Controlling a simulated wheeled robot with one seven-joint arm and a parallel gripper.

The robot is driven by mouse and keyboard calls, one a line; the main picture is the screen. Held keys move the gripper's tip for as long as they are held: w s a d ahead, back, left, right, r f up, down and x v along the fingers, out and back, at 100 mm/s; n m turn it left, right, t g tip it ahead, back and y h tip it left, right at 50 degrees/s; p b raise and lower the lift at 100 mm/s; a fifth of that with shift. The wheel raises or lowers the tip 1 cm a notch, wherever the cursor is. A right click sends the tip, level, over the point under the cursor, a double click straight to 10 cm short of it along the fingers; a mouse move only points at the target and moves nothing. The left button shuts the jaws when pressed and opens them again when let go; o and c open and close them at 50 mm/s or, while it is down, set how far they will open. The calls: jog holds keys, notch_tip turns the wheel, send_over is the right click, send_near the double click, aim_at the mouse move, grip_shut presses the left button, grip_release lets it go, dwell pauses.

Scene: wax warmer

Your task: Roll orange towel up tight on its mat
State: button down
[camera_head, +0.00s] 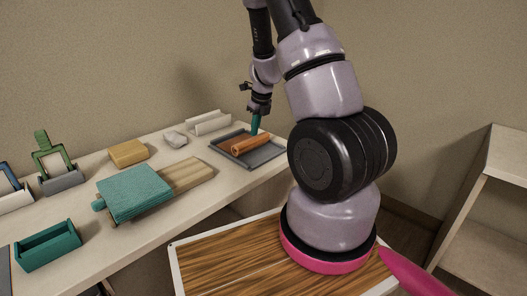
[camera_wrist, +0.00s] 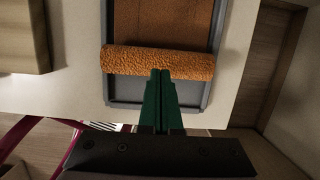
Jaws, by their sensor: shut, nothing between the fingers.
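The orange towel (camera_head: 250,144) lies on its grey mat (camera_head: 265,157) at the right end of the counter. In the wrist view the towel (camera_wrist: 158,62) is partly rolled: a thick roll lies across the mat, with a flat orange stretch beyond it. The grey mat's raised rim (camera_wrist: 112,92) shows around it. My gripper (camera_head: 255,132) has green fingers pressed together, with nothing between them. In the wrist view my gripper (camera_wrist: 160,76) reaches the near edge of the roll, at its middle. I cannot tell whether the fingertips touch it.
A teal towel (camera_head: 134,192) lies on a wooden board (camera_head: 188,174) left of the mat. A white holder (camera_head: 208,122), a grey stone-like lump (camera_head: 175,139) and a tan block (camera_head: 128,153) stand along the wall. A teal box (camera_head: 47,246) stands at the front left.

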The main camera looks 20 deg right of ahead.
jog(key=shift+f, duration=0.7)
dwell(0.7)
jog(key=shift+w, duration=0.1)
jog(key=shift+w+a, duration=0.15)
jog(key=shift+w, duration=0.2)
dwell(0.4)
jog(key=shift+w+a, duration=0.2)
jog(key=shift+w, duration=0.25)
jog(key=shift+w+a, duration=0.2)
jog(key=shift+w, duration=0.25)
dwell(0.4)
